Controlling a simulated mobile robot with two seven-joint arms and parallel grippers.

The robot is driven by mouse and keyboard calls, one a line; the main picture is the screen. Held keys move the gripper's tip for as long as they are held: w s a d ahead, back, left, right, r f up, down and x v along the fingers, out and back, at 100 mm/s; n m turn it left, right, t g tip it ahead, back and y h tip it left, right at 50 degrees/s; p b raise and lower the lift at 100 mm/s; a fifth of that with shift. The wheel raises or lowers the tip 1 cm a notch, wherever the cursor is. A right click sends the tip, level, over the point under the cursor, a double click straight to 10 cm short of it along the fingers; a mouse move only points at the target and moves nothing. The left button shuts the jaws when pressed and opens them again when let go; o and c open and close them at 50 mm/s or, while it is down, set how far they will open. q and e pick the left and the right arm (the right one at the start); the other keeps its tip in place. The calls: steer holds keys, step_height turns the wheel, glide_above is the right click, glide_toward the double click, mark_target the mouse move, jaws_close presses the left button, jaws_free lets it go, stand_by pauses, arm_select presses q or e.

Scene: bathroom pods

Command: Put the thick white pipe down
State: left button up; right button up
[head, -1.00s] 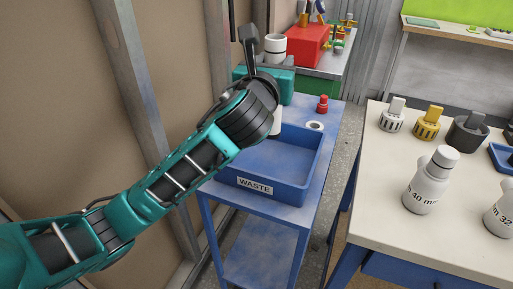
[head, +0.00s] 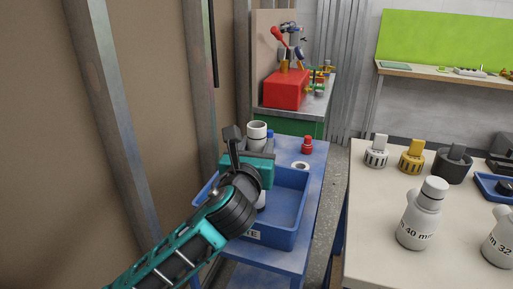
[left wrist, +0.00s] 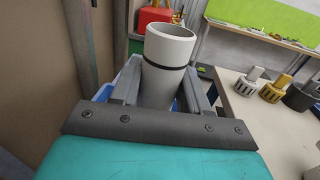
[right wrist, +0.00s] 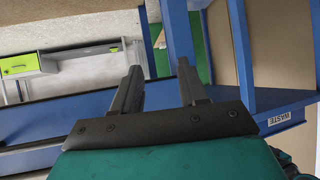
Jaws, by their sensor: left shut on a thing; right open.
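The thick white pipe (head: 257,132) stands upright in my left gripper (head: 247,150), over the back part of the blue waste tray. In the left wrist view the pipe (left wrist: 168,62) has an open top and a dark ring around it, and the fingers of my left gripper (left wrist: 165,90) close on it from both sides. A white lower end shows under my gripper in the head view; whether it touches the tray floor is hidden. My right gripper (right wrist: 160,88) is open and empty, low beside the blue frames.
The blue waste tray (head: 297,207) sits on a blue cart (head: 317,180). A red-capped item (head: 307,145) and a white ring (head: 300,166) stand behind it. A red toolbox (head: 286,90) is farther back. The white table (head: 380,230) at right holds bottles and fittings.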

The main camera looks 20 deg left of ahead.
arm_select(q)
steer(key=o, duration=1.2)
steer(key=shift+f, duration=0.1)
arm_select(e)
steer(key=shift+f, duration=0.15)
steer(key=shift+s, duration=0.1)
arm_select(q)
steer(key=shift+s+r, duration=0.15)
steer(key=shift+r, duration=0.05)
steer(key=s, duration=0.7)
steer(key=s+d+p, duration=0.1)
steer(key=s, duration=0.3)
steer(key=shift+s+d, duration=0.1)
steer(key=shift+s, duration=0.25)
arm_select(e)
steer(key=shift+s+d, duration=0.2)
steer(key=shift+d, duration=0.2)
